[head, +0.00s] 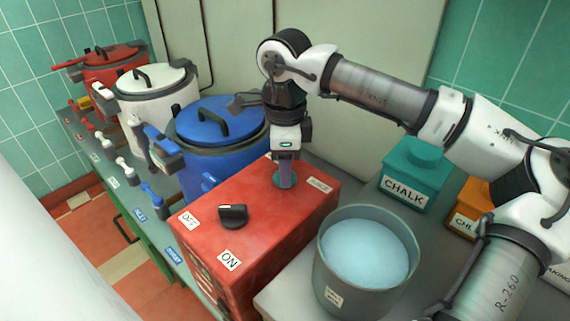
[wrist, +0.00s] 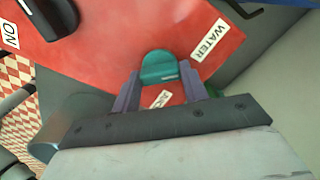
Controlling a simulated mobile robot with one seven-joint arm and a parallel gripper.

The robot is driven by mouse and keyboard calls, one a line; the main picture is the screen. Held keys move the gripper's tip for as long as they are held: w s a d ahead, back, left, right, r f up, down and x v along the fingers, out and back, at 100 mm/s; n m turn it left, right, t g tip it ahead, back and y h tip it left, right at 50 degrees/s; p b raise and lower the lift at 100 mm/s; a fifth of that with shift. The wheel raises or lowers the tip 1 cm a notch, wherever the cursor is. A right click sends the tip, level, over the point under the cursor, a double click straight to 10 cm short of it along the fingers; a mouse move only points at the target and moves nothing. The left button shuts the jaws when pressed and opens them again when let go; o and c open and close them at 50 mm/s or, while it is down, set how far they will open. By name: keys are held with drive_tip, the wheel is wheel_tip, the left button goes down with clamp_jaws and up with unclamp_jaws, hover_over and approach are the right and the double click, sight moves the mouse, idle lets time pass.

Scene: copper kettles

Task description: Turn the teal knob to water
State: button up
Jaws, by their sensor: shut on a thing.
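The teal knob (wrist: 158,64) is on top of a red box (head: 222,258). In the head view only a little of the knob (head: 277,180) shows beside my fingers. My gripper (head: 285,184) points down at it. In the wrist view my gripper's purple fingers (wrist: 165,84) are on either side of the knob, shut on it. The WATER label (wrist: 208,40) is on the red top, up and right of the knob in the wrist view. A second label (wrist: 158,100) shows between the fingers, partly hidden. The knob's pointing direction is hard to tell.
A black knob (head: 233,215) with OFF and ON labels is on the same box. A blue kettle (head: 207,122) stands close behind. A grey bucket of pale blue stuff (head: 338,287) stands right of the box. A teal CHALK canister (head: 411,172) is farther right.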

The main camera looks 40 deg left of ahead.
idle(0.4)
drive_tip(key=o, duration=1)
drive_tip(key=shift+r, duration=0.1)
wheel_tip(320, 180, up, 14)
drive_tip(key=shift+f, duration=0.15)
idle(0.3)
